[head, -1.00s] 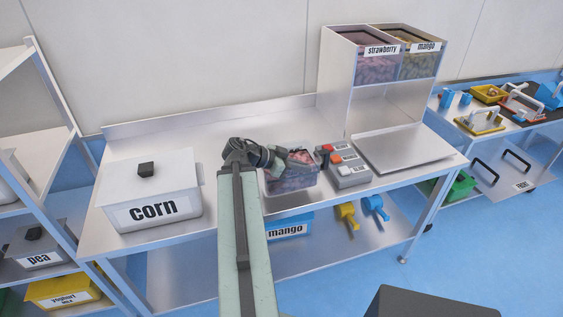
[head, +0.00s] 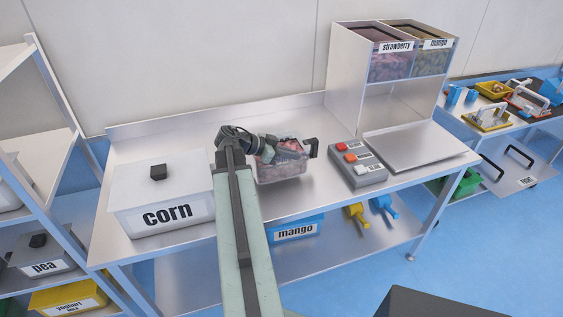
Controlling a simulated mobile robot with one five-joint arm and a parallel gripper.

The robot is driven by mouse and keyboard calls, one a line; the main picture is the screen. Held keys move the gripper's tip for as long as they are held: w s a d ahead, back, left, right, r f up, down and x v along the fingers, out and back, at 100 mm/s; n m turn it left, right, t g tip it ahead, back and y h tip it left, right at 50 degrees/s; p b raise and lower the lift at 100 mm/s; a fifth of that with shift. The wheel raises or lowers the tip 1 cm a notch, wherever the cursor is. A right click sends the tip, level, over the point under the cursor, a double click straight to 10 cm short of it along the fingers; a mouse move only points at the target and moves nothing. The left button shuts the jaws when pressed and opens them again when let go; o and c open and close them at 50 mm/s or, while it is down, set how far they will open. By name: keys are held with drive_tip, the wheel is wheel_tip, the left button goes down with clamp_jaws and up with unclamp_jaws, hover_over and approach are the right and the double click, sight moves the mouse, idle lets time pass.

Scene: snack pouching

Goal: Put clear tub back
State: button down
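The clear tub (head: 282,172) is on or just above the steel table, right of the corn box. It looks upright, holds reddish and pale contents, and has a black handle (head: 312,146) at its right end. My gripper (head: 294,148) reaches over the tub from the left, its tip close to the handle. It seems shut on the tub, which has moved along with it, but the fingertips are too small to make out. I cannot tell if the tub's base touches the table.
The white corn box (head: 165,208) stands at the left of the table (head: 228,119). A grey button box (head: 368,174) and a steel tray (head: 415,145) lie to the right. Strawberry (head: 389,64) and mango (head: 432,62) bins stand behind. The tabletop behind the tub is clear.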

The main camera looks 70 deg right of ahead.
sight(291, 177)
wheel_tip(291, 177, down, 4)
drive_tip(key=b, duration=0.3)
drive_tip(key=shift+r+b, duration=0.1)
drive_tip(key=shift+b, duration=0.3)
drive_tip(key=shift+w+r, duration=0.1)
drive_tip(key=shift+r, duration=0.1)
drive_tip(key=shift+f, duration=0.15)
drive_tip(key=c, duration=1.6)
unclamp_jaws()
drive_tip(key=shift+a, duration=0.1)
drive_tip(key=shift+r+p, duration=0.3)
drive_tip(key=p+v, duration=0.5)
drive_tip(key=v, duration=0.6)
drive_tip(key=shift+w+a, duration=0.2)
drive_tip(key=shift+w, duration=0.1)
drive_tip(key=shift+w+a, duration=0.1)
drive_tip(key=shift+a, duration=0.05)
drive_tip(key=shift+r+p, duration=0.1)
drive_tip(key=shift+p, duration=0.2)
